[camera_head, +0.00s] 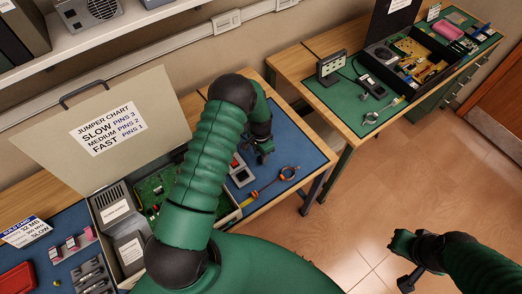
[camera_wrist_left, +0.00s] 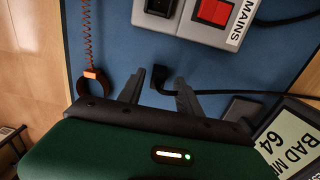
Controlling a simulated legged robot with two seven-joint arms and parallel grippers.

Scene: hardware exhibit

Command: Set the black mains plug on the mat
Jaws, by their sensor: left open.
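In the left wrist view, the black mains plug (camera_wrist_left: 157,85) appears to lie on the blue mat (camera_wrist_left: 115,40), between the fingertips of my left gripper (camera_wrist_left: 160,80). The gripper is open, and neither finger clearly touches the plug. A black cable (camera_wrist_left: 235,93) shows to the plug's right. In the head view, my left gripper (camera_head: 263,152) is over the blue mat (camera_head: 298,150); I cannot make out the plug there. My right gripper (camera_head: 405,262) is above the floor at lower right, away from both benches; its jaw state is unclear.
A grey mains box (camera_wrist_left: 195,18) with a red switch stands beyond the plug. A coiled red cord (camera_wrist_left: 88,40) is left of my fingers. A display reading BAD MEM 64 (camera_wrist_left: 290,140) is at right. The open case (camera_head: 115,145) stands left of my arm.

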